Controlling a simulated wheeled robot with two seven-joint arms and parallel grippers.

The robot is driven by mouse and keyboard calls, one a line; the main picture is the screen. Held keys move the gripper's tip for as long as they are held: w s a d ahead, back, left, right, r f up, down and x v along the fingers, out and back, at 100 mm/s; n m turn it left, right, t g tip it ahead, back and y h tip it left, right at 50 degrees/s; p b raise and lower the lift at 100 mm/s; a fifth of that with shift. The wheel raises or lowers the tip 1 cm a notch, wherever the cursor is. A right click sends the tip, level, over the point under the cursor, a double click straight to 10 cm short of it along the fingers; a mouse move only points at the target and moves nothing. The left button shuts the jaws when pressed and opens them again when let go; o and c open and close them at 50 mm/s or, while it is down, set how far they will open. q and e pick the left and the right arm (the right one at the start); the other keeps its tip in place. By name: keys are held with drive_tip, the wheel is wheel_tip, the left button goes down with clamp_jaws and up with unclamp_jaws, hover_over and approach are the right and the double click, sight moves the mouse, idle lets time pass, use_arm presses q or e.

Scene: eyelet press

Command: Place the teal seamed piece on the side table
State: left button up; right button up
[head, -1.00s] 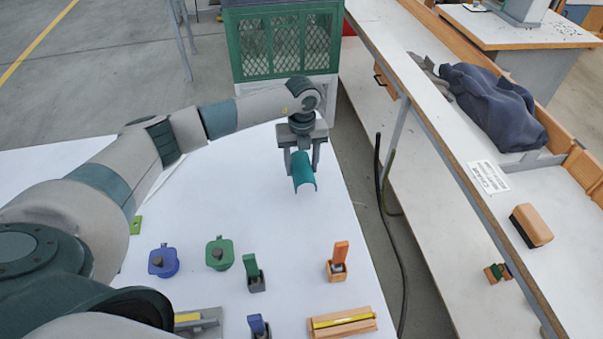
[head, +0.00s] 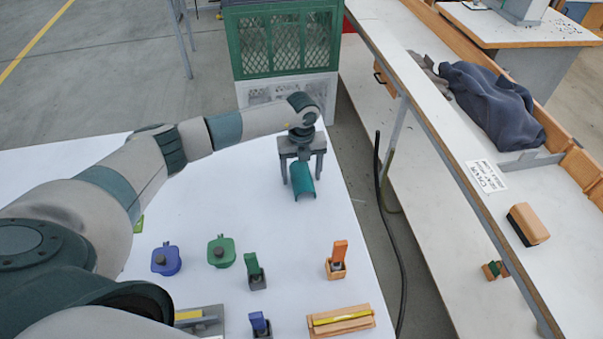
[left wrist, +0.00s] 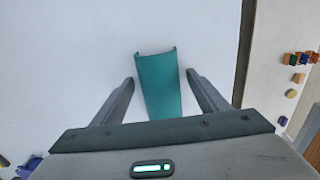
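The teal seamed piece (head: 303,183) is a curved, channel-like shell. It appears to rest on the white table (head: 240,190), near that table's right edge. My left gripper (head: 302,177) is above and around it, fingers pointing down. In the left wrist view the teal piece (left wrist: 158,85) lies between the two fingers of my left gripper (left wrist: 160,84), with a clear gap on each side, so the gripper is open. The piece's underside is hidden. My right gripper is not in view.
On the same table stand a blue lidded item (head: 166,260), a green one (head: 221,252), small upright stamps and a wooden holder (head: 340,322). A green mesh crate (head: 285,45) stands beyond the far edge. A dark cable (head: 390,215) hangs in the gap to the right bench (head: 440,130).

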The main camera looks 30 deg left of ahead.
sight(302, 171)
use_arm(q)
drive_tip(key=shift+r, duration=0.1)
drive_tip(key=shift+r, duration=0.35)
wheel_tip(302, 171, up, 10)
drive_tip(key=b, duration=0.4)
drive_tip(key=shift+r, duration=0.75)
drive_tip(key=shift+d+f, duration=0.1)
drive_tip(key=shift+d, duration=0.05)
